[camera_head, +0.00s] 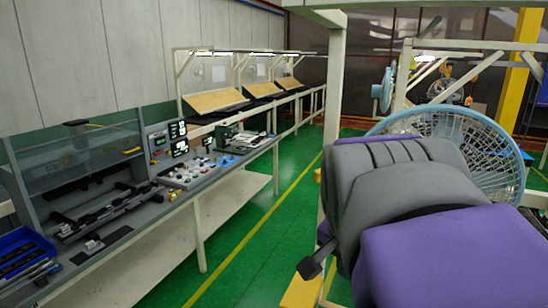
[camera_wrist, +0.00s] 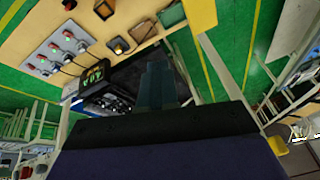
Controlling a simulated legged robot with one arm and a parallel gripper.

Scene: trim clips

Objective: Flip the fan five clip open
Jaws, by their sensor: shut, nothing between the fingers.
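A large fan (camera_head: 470,150) with a pale blue rim and wire guard stands at the right in the head view, partly hidden behind my arm. I cannot tell which is fan five, and no clip can be made out. My gripper (camera_wrist: 157,70) shows in the wrist view as dark fingers close together. It is shut and empty, with no fan in front of it there.
A grey workbench (camera_head: 150,215) with tools and a blue bin (camera_head: 22,255) runs along the left. Tilted boards (camera_head: 213,101) stand beyond it. The green floor aisle (camera_head: 265,215) is clear. The wrist view shows a button panel (camera_wrist: 60,50) and a green-lit display (camera_wrist: 92,75).

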